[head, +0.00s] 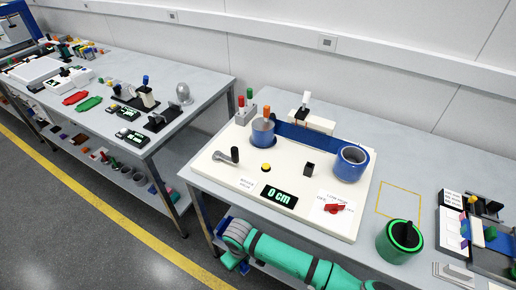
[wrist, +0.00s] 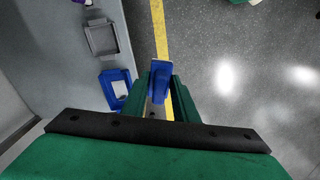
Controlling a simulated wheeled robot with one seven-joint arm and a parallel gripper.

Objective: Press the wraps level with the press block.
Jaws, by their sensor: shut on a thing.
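My gripper (wrist: 161,92) is shut on a blue block (wrist: 161,72) in the wrist view. It is held over the floor beside a shelf, away from the bench top. I cannot tell for certain that this is the press block. In the head view a cream board (head: 225,170) lies on the bench. It carries a blue drum (head: 263,136) at left and a hollow blue roll (head: 350,166) at right, with a blue band (head: 310,137) running between them. The separate wraps are too small to make out. A display (head: 279,197) on the board reads 0 cm.
A red switch (head: 334,208), a yellow button (head: 266,167) and a small dark block (head: 309,169) are on the board. A green-rimmed canister (head: 399,242) stands at right, near an empty yellow-outlined square (head: 400,199). The wrist view shows a blue bin (wrist: 105,77) beside the gripper.

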